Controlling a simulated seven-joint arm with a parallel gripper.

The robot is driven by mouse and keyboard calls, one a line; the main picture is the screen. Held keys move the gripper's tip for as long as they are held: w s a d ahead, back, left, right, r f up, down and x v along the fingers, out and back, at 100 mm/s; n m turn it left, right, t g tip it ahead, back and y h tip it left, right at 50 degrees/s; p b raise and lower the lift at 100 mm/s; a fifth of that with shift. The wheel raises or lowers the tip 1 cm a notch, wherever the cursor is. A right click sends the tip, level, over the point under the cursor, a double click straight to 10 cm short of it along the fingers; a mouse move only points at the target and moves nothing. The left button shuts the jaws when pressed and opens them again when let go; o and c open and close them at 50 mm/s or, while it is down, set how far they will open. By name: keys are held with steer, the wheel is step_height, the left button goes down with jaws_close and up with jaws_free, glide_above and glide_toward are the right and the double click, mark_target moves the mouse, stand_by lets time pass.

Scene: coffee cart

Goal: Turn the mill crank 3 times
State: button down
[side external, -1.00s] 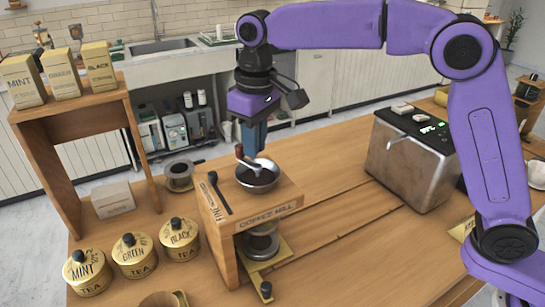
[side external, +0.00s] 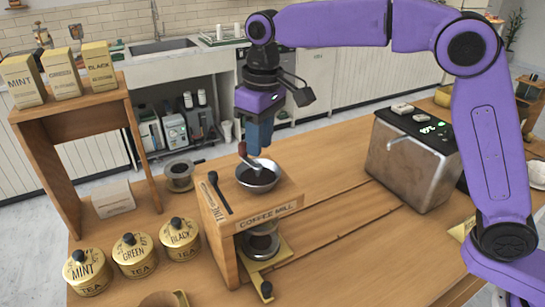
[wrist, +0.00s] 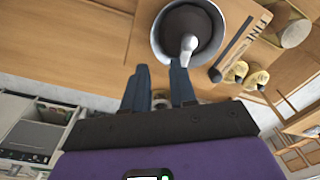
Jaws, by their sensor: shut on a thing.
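The wooden coffee mill (side external: 262,222) stands on the counter with a metal bowl (side external: 270,182) of dark grounds or beans on top. The crank (side external: 248,160) runs from the bowl's centre to a brown knob at its back left rim. My gripper (side external: 256,148) points down at the back of the bowl and is shut on the crank's handle; the fingers partly hide the grip. In the wrist view, the blue fingers (wrist: 160,90) are beside the bowl (wrist: 158,40), and the pale crank hub (wrist: 188,48) shows inside it.
A dark lever (side external: 219,192) lies on the mill's top left, by a grind label. Tea tins (side external: 134,258) stand at front left, below a shelf (side external: 72,105) with tea boxes. A metal machine (side external: 412,165) stands at right. The counter between it and the mill is clear.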

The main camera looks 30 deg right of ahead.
steer(key=w, duration=0.1)
steer(key=w+d+t, duration=0.1)
steer(key=shift+w+d+r, duration=0.1)
steer(key=shift+w+r, duration=0.2)
steer(key=shift+w, duration=0.05)
steer(key=shift+s+d+r, duration=0.1)
steer(key=shift+s+d, duration=0.5)
steer(key=shift+d, duration=0.2)
steer(key=shift+s+a, duration=0.1)
steer(key=shift+s, duration=0.1)
steer(key=shift+s, duration=0.15)
steer(key=shift+s+a+f, duration=0.1)
steer(key=shift+s+f, duration=0.1)
steer(key=shift+s, duration=0.9)
steer(key=shift+s+a+f, duration=0.1)
steer(key=shift+s+f, duration=0.05)
steer(key=shift+s, duration=0.95)
steer(key=shift+s, duration=0.75)
